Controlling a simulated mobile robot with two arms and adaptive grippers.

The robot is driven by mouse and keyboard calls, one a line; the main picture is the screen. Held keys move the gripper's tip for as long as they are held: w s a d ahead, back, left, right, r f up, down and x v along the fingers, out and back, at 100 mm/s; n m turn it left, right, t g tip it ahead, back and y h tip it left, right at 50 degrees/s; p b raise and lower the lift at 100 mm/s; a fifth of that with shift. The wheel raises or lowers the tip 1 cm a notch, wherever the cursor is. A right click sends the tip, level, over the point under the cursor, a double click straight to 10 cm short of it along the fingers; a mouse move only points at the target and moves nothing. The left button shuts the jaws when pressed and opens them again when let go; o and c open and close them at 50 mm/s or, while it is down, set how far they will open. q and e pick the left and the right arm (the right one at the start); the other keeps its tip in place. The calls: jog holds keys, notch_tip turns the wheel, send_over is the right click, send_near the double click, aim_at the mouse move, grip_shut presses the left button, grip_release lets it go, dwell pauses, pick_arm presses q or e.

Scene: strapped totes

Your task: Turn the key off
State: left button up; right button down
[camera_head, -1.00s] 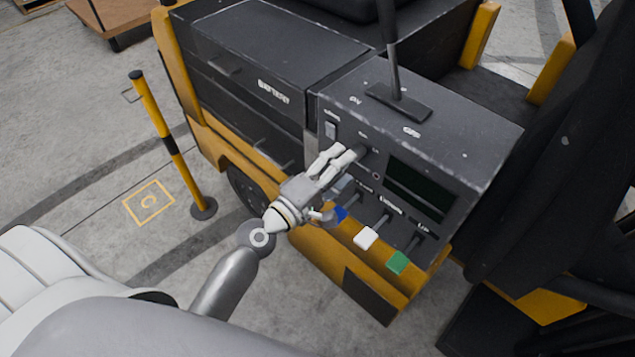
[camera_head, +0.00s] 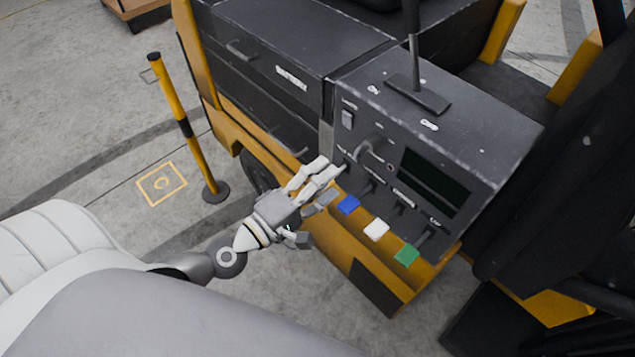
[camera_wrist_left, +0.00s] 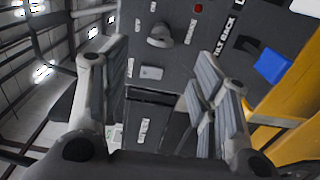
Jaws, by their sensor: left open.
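The grey key (camera_head: 370,150) sticks out of the dark control panel (camera_head: 384,128) of the forklift, left of its black display. In the left wrist view it appears as a rounded grey knob (camera_wrist_left: 160,36) beyond the fingertips. I cannot tell its on or off position from its shape. My left gripper (camera_head: 330,167) is open and empty, to the lower left of the key and apart from it. In the left wrist view the open gripper (camera_wrist_left: 158,58) has its fingers on both sides of the picture. My right gripper is not in view.
A grey rocker switch (camera_head: 348,118) sits at the panel's upper left. Levers with blue (camera_head: 348,205), white (camera_head: 376,229) and green (camera_head: 407,254) ends stick out below. A black lever (camera_head: 413,50) rises from the top. A yellow post (camera_head: 182,124) stands on the floor at left.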

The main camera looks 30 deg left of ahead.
pick_arm(q)
jog(key=shift+s+a, duration=0.25)
jog(key=shift+s, duration=0.15)
dwell(0.4)
jog(key=a+f+m+g+y+b, duration=0.1)
jog(key=a+f+m+g, duration=0.15)
jog(key=f, duration=0.85)
jog(key=a+f+m+g+y+b, duration=0.1)
jog(key=a+f+m+y, duration=0.2)
jog(key=f, duration=0.9)
jog(key=s+a+f+m+g+b, duration=0.1)
jog(key=s+f+m+g, duration=0.15)
jog(key=f, duration=0.65)
jog(key=s+a+f+m+g+b, duration=0.15)
jog(key=s+f, duration=0.25)
jog(key=f, duration=0.4)
jog(key=s+d+f+m+g+y, duration=0.1)
jog(key=s+f+m+g, duration=0.2)
jog(key=s+f, duration=0.7)
jog(key=s+d+f+m+g+y+b, duration=0.1)
jog(key=s+f+m+g, duration=0.3)
jog(key=s+f, duration=0.6)
jog(key=s+d+g, duration=0.1)
jog(key=s, duration=0.5)
jog(key=shift+s+f, duration=0.2)
jog(key=shift+s, duration=0.15)
